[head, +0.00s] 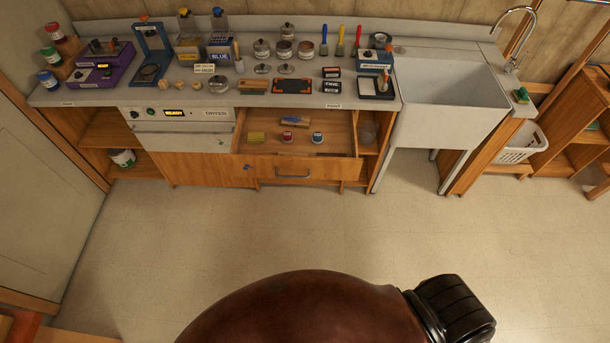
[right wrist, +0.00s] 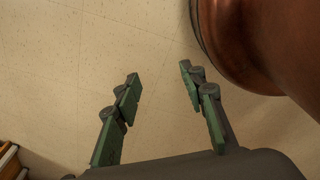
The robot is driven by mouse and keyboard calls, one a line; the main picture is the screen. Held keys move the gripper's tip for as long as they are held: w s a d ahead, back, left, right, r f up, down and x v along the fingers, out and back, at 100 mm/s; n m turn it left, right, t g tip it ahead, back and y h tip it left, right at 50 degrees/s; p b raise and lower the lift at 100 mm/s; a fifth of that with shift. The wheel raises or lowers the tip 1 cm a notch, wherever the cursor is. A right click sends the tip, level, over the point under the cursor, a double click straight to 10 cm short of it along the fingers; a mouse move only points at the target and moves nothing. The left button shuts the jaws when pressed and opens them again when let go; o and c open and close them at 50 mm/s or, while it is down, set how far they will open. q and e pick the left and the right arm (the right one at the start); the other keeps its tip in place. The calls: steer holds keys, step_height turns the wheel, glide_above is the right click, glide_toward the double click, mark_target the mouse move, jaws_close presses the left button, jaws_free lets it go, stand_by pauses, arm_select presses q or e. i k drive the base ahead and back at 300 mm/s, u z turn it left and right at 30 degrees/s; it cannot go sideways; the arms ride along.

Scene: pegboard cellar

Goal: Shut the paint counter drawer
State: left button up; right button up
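The paint counter drawer (head: 336,170) is pulled open below the counter in the head view, to the right of the dryer panel. Its wooden front has a grey bar handle (head: 293,176). Inside lie a yellow-green block (head: 257,138), a blue-labelled item (head: 295,121) and two small round jars (head: 287,137) (head: 317,138). My right gripper (right wrist: 160,92) is open and empty over bare floor in the right wrist view, away from the drawer. My left gripper is in neither view.
The paint counter (head: 300,97) carries tins, brushes and bottles. A white sink (head: 450,100) stands to its right, with a laundry basket (head: 522,145) beyond. The tiled floor (head: 250,235) before the drawer is clear.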

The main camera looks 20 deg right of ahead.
mark_target(337, 127)
steer(key=k, duration=1.1)
steer(key=z, duration=0.7)
steer(key=i, duration=1.65)
steer(key=u, duration=0.3)
